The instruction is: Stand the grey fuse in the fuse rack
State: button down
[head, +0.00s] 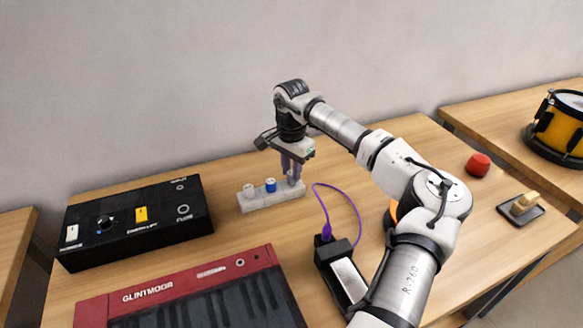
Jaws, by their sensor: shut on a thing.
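The fuse rack (262,204), a pale grey block, lies on the table near the middle of the head view. A white fuse (249,189) stands at its left and a blue fuse (271,185) in its middle. My gripper (292,174) points down over the rack's right end, with its purple fingers shut on the grey fuse (292,181). The fuse is small and mostly hidden by the fingers. It looks upright, at or just above the rack's right end. I cannot tell whether its lower end is in a slot.
A black control box (135,222) stands left of the rack and a red keyboard (180,295) in front. A black device (340,268) with a purple cable (350,203) lies to the right. A red knob-like object (478,165) and a butter-like block on a dark tray (540,212) are farther right.

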jog(key=shift+f, duration=0.5)
jog(key=c, duration=1.1)
grip_release()
jog(key=shift+r, duration=0.1)
notch_tip(320, 180, up, 14)
jog(key=shift+f+b, duration=0.1)
jog(key=shift+b, duration=1.1)
jog(key=shift+s+f, duration=0.1)
